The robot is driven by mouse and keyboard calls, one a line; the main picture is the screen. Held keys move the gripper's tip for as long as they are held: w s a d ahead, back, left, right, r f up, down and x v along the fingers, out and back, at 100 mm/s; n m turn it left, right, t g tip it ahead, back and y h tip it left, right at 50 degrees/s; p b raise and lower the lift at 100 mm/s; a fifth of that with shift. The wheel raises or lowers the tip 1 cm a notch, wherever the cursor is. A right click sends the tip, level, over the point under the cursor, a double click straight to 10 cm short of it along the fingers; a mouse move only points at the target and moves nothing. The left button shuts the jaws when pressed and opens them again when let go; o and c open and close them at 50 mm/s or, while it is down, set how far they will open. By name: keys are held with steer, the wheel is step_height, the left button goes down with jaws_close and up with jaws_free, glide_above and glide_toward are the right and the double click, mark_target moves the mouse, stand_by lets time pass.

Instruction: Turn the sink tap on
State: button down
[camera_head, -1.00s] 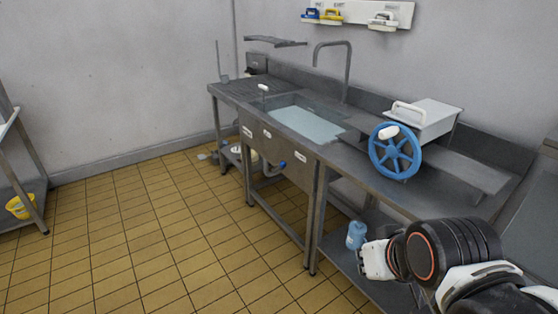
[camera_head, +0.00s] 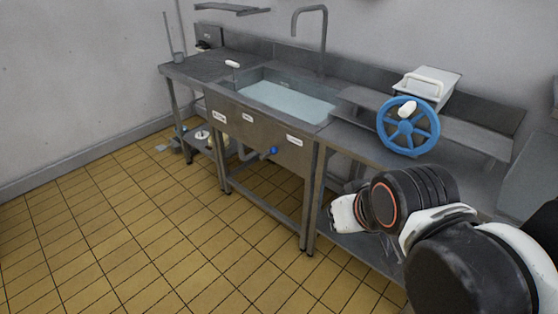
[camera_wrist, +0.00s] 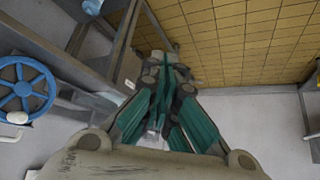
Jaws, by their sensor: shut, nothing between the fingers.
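The steel sink (camera_head: 285,98) stands against the back wall in the head view, with pale water or a pale basin floor showing. A tall curved spout (camera_head: 324,40) rises behind it. A white-handled lever (camera_head: 232,64) stands at the basin's left end. A blue knob (camera_head: 273,150) sits under the front panel. I cannot tell which of these works the water, and no stream shows at the spout. My gripper (camera_wrist: 166,85), with teal finger pads, is shut and empty in the wrist view, pointing past the bench towards the floor, away from the basin. My arm's white wrist part shows right of the sink.
A blue handwheel (camera_head: 408,127) with a white knob and a white box (camera_head: 428,88) stand on the right counter. The handwheel also shows in the wrist view (camera_wrist: 22,92). Bench legs and a lower shelf (camera_head: 365,250) are near my arm. The tiled floor (camera_head: 130,230) is clear.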

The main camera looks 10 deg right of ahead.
steer(key=w+m+y+p, duration=0.3)
steer(key=w+m, duration=1.3)
steer(key=w, duration=1.7)
steer(key=w+d+f+m+t+y+p, duration=0.15)
steer(key=w+d+f+m, duration=0.25)
steer(key=w+f+m, duration=0.65)
steer(key=w+d+f+m+y, duration=0.1)
steer(key=w+f+m, duration=0.1)
steer(key=f, duration=0.7)
steer(key=w+d+f+m+t+y+p, duration=0.1)
steer(key=w+f+m, duration=0.2)
steer(key=f, duration=0.7)
steer(key=shift+w+d, duration=0.4)
steer(key=shift+w, duration=0.15)
